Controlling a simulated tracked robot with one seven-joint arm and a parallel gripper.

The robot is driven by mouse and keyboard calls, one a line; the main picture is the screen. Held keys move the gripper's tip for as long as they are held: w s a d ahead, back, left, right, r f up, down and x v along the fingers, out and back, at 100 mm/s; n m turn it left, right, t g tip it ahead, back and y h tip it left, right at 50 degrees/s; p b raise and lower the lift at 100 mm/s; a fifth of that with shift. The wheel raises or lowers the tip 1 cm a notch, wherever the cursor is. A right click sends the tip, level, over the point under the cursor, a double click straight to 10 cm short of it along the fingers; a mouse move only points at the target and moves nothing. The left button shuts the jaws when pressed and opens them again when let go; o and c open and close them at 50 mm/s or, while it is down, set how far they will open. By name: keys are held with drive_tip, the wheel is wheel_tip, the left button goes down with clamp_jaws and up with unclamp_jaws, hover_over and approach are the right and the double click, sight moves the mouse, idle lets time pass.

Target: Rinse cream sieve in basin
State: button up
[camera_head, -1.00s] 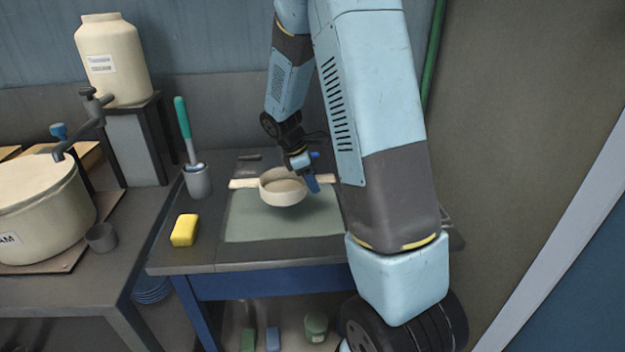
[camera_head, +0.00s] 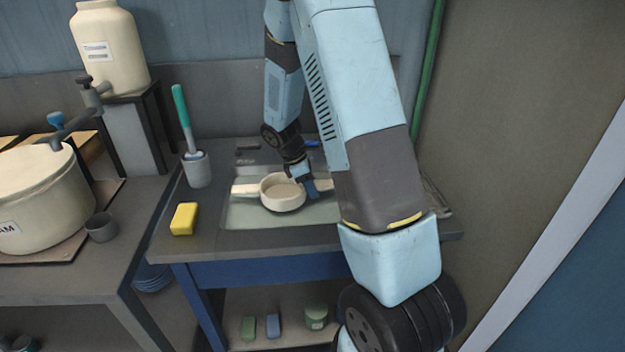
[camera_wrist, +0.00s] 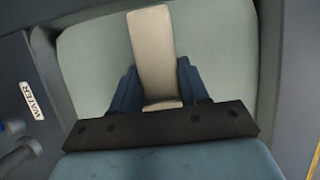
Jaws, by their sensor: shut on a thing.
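The cream sieve (camera_head: 270,202), a round cream ring with a flat handle on each side, is at the basin (camera_head: 241,217), a sunken rectangle with a pale green surface. Its ring looks level and low at the pale surface; I cannot tell how deep it sits. My gripper (camera_head: 313,188) is shut on the right-hand handle. In the wrist view the cream handle (camera_wrist: 152,45) stands between the two blue fingers of my gripper (camera_wrist: 158,92), above the pale green basin (camera_wrist: 220,45). A label reading WATER (camera_wrist: 33,101) is at the left.
A yellow sponge (camera_head: 184,219) lies left of the basin. A grey holder (camera_head: 197,170) with a green-handled brush (camera_head: 183,115) stands behind it. A large cream pot (camera_head: 38,200), a small grey cup (camera_head: 101,228) and a cream jar (camera_head: 108,50) are further left.

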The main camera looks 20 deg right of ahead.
drive_tip(key=shift+f, duration=4.35)
drive_tip(key=shift+w, duration=0.1)
